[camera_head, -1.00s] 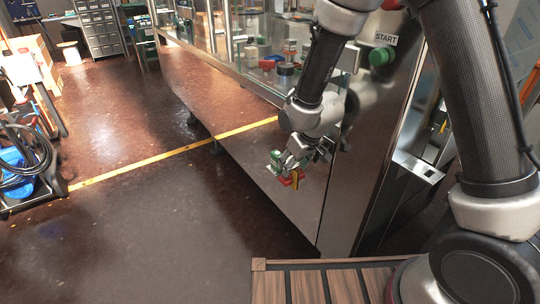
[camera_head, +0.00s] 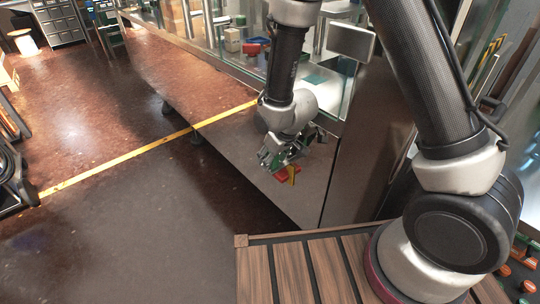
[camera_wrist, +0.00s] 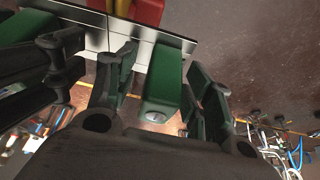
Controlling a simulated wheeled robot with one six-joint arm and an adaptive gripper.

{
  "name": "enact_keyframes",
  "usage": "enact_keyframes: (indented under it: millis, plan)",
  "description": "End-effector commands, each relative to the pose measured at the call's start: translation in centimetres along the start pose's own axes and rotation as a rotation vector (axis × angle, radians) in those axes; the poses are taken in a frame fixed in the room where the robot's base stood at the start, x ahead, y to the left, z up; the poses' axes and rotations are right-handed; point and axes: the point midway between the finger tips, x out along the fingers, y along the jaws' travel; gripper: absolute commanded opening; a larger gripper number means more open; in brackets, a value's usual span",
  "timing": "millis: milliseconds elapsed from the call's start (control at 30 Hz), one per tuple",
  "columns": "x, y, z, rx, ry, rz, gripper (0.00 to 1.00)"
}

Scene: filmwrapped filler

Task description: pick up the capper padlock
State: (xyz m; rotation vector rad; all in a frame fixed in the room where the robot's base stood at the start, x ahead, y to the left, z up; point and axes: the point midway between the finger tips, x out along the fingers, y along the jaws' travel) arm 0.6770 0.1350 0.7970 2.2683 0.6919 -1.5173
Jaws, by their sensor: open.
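A green block with a round silver disc on its near end, which looks like the padlock (camera_wrist: 160,88), is in the middle of the wrist view. It also shows small and partly covered in the head view (camera_head: 278,161). My gripper (camera_head: 276,158) is open, low in front of the metal cabinet. In the wrist view its dark fingers (camera_wrist: 155,75) stand either side of the green block. I cannot tell whether they touch it. A red and yellow part (camera_head: 289,174) is just beyond, at the top of the wrist view. The padlock's shackle is hidden.
The brown metal cabinet front (camera_head: 220,110) runs along the right of the floor, with a glass enclosure above. A slatted wooden deck (camera_head: 290,268) is at the bottom. A yellow floor line (camera_head: 120,161) crosses open floor to the left.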

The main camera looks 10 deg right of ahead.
Motion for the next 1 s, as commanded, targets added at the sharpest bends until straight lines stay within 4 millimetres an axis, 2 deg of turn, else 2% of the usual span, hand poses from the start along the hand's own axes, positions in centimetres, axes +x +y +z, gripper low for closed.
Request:
enact_keyframes:
  millis: [133, 400, 1000]
  plan:
    - [-0.03, 0.01, -0.03, 0.0, 0.001, 0.0, 0.5]
    - [-0.04, 0.02, -0.05, 0.0, 0.001, 0.0, 0.01]
    - [-0.74, 0.33, -0.85, 0.001, 0.002, 0.0, 0.0]
